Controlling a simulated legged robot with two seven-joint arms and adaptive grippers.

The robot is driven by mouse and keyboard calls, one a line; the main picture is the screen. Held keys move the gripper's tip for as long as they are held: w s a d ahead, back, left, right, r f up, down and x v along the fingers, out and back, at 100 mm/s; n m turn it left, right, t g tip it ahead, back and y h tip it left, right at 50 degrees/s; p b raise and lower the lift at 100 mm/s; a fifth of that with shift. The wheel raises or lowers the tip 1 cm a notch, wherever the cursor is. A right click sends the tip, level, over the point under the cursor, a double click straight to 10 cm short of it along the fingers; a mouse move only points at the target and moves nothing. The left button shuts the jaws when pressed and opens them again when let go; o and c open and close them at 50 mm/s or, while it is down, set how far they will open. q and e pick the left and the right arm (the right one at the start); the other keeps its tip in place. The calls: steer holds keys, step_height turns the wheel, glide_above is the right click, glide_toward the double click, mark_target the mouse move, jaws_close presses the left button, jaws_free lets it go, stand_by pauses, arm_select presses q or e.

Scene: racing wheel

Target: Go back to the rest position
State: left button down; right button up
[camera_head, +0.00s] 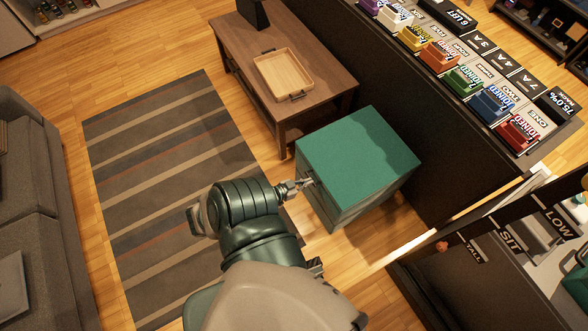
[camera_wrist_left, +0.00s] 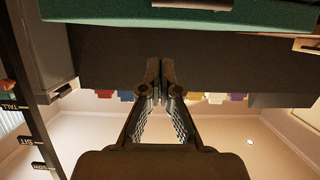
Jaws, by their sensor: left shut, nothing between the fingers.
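My left gripper (camera_head: 298,186) is at the front left side of a green-topped cabinet (camera_head: 360,152), close to its front face; I cannot tell whether it touches. In the left wrist view, the two fingers of the left gripper (camera_wrist_left: 160,82) meet at their tips with nothing between them. The green cabinet edge (camera_wrist_left: 240,14) runs across the top of that view. My left arm reaches up from the bottom middle of the head view. My right gripper is not in view.
A wooden table (camera_head: 318,95) with a tray (camera_head: 283,73) stands behind the cabinet. A dark counter with several coloured bins (camera_head: 463,80) runs along the right. A grey sofa (camera_head: 35,210) is at the left. The striped rug (camera_head: 150,170) is clear.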

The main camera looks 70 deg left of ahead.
arm_select(q)
steer(key=v, duration=0.4)
steer(key=shift+s+a+f, duration=0.1)
steer(key=shift+s+f, duration=0.2)
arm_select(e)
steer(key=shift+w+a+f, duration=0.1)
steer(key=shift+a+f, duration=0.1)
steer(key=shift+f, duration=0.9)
arm_select(q)
steer(key=s+d+f+m+g+p, duration=0.1)
steer(key=d+g, duration=0.3)
steer(key=d, duration=0.4)
steer(key=s+d+f+m+g+h+p, duration=0.1)
steer(key=s+d+f+g+p, duration=0.1)
steer(key=d, duration=0.6)
steer(key=s+d+f+m+g+p, duration=0.1)
steer(key=s+d+f+g+p, duration=0.1)
steer(key=d+g, duration=0.4)
steer(key=s+d+f, duration=0.1)
steer(key=s+d, duration=0.1)
steer(key=shift+s+d+h, duration=0.3)
steer(key=shift+s+d, duration=0.05)
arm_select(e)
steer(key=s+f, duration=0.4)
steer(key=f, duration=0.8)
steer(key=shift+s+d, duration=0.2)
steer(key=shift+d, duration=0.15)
